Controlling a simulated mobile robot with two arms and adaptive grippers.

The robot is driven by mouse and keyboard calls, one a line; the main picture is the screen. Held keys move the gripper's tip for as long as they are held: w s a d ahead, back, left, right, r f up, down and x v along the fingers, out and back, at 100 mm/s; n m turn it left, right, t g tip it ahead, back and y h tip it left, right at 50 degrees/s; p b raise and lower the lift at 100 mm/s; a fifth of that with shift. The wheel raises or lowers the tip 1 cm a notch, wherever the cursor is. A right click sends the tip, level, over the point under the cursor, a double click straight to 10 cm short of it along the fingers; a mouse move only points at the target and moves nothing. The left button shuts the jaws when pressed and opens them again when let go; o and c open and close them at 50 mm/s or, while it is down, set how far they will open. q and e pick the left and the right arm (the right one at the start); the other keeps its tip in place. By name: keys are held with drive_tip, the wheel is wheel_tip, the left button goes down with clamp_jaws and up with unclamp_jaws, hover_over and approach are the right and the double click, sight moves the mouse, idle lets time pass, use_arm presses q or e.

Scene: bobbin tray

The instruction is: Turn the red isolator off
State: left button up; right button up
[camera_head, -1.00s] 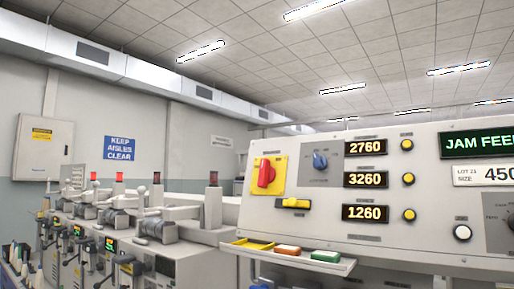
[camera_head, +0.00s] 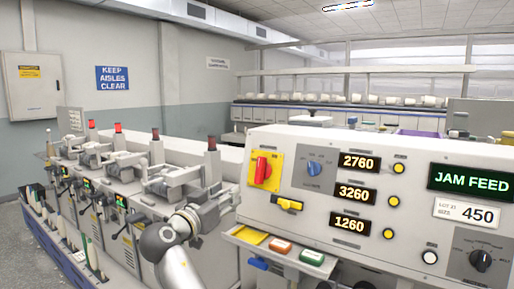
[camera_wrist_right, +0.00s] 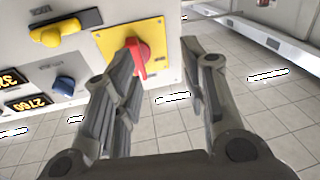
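The red isolator handle (camera_head: 262,170) stands about upright on a yellow plate (camera_head: 277,157) at the left end of the grey machine panel. My right gripper (camera_head: 226,200) is in front of the panel, to the left of and lower than the handle in the head view. In the right wrist view the red handle (camera_wrist_right: 139,58) shows beyond the left fingertip of my open gripper (camera_wrist_right: 158,58), with the yellow plate (camera_wrist_right: 160,62) behind it. I cannot tell whether a finger touches it. My left gripper is out of view.
A blue knob (camera_head: 314,168) and a yellow switch (camera_head: 287,204) sit near the isolator. A row of bobbin machines (camera_head: 135,190) stands to the left. A JAM FEED display (camera_head: 470,179) is at the right.

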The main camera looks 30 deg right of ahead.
sight(258, 171)
wheel_tip(258, 171, up, 4)
drive_tip(key=s+d+m+g+h+p, duration=0.1)
drive_tip(key=s+m+g+p, duration=0.1)
drive_tip(key=g, duration=0.1)
drive_tip(key=shift+m, duration=0.3)
drive_tip(key=p+x, duration=0.2)
drive_tip(key=x, duration=0.7)
drive_tip(key=shift+d+r+p, duration=0.1)
drive_tip(key=shift+d+p, duration=0.2)
drive_tip(key=shift+p, duration=0.1)
use_arm(q)
drive_tip(key=s+a+r+g, duration=0.1)
drive_tip(key=s+r+g, duration=0.1)
drive_tip(key=s+r, duration=0.2)
drive_tip(key=shift+s+a+r+y, duration=0.3)
drive_tip(key=shift+s+r, duration=0.1)
drive_tip(key=shift+s, duration=0.7)
use_arm(e)
drive_tip(key=shift+w+d, duration=0.3)
drive_tip(key=shift+d, duration=0.35)
drive_tip(key=shift+c, duration=0.3)
clamp_jaws()
